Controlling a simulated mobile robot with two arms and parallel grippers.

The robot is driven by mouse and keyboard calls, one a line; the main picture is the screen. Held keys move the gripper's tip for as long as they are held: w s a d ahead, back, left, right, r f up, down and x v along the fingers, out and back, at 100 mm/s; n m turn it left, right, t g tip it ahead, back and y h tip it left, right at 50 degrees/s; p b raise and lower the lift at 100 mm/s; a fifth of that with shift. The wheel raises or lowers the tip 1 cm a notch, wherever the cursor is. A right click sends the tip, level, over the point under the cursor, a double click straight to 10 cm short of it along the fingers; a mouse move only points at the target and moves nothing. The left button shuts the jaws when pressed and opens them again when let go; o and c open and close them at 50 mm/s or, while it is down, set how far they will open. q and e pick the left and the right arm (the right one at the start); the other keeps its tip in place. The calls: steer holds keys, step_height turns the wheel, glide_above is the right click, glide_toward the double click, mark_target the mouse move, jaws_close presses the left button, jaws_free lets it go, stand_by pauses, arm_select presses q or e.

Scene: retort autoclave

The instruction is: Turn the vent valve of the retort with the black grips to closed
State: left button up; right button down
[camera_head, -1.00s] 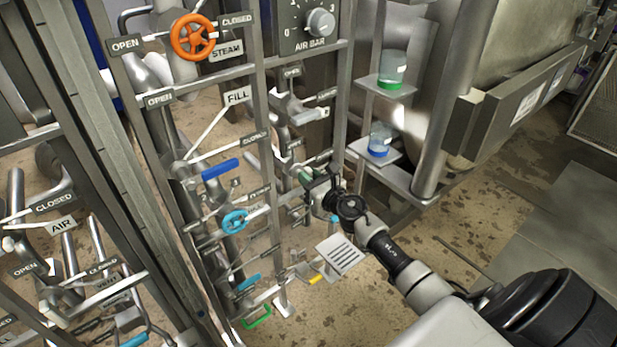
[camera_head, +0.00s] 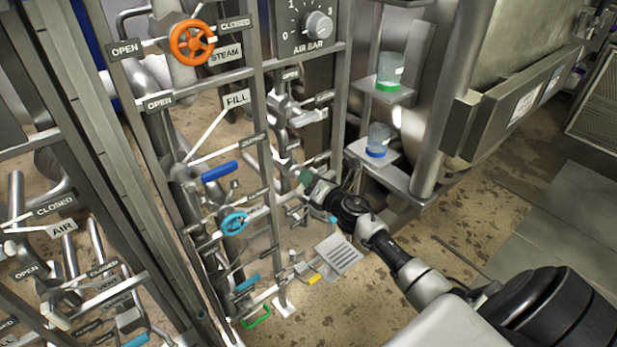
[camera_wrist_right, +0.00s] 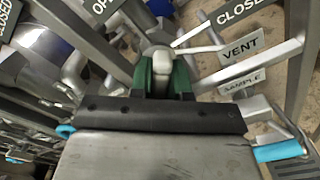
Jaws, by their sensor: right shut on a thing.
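My right gripper (camera_head: 308,181) reaches into the pipe frame from the right in the head view. In the right wrist view its green fingertips (camera_wrist_right: 163,76) are shut on a pale grey rounded valve handle (camera_wrist_right: 161,58). A VENT sign (camera_wrist_right: 240,48) stands just right of the handle. A CLOSED label (camera_wrist_right: 240,10) is at the upper right and an OPEN label (camera_wrist_right: 102,8) at the upper left. The handle lies between the two labels; its exact angle is hard to tell, as the gripper hides its lower part. No black grips are recognisable. My left gripper is not in view.
A SAMPLE sign (camera_wrist_right: 241,82) hangs below the VENT sign. A light blue handwheel (camera_head: 234,223), a blue lever (camera_head: 219,171) and an orange handwheel (camera_head: 191,42) are close on the frame. Shelves with two jars, one green-based (camera_head: 390,72), stand to the right.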

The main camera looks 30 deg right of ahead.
steer(key=m, duration=0.3)
steer(key=shift+d+f+m+p, duration=0.15)
steer(key=shift+m+p, duration=0.15)
steer(key=shift+m, duration=0.1)
steer(key=shift+f+m, duration=0.1)
steer(key=shift+m, duration=0.8)
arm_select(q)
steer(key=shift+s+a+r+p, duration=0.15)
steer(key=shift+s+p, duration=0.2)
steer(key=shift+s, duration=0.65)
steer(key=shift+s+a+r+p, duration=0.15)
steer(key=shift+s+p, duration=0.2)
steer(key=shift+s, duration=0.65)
arm_select(e)
steer(key=shift+f+m, duration=0.15)
steer(key=shift+m, duration=0.85)
steer(key=shift+f+m, duration=0.1)
steer(key=shift+m, duration=0.9)
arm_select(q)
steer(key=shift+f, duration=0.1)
arm_select(e)
steer(key=c, duration=1.1)
jaws_free()
steer(key=shift+s, duration=0.1)
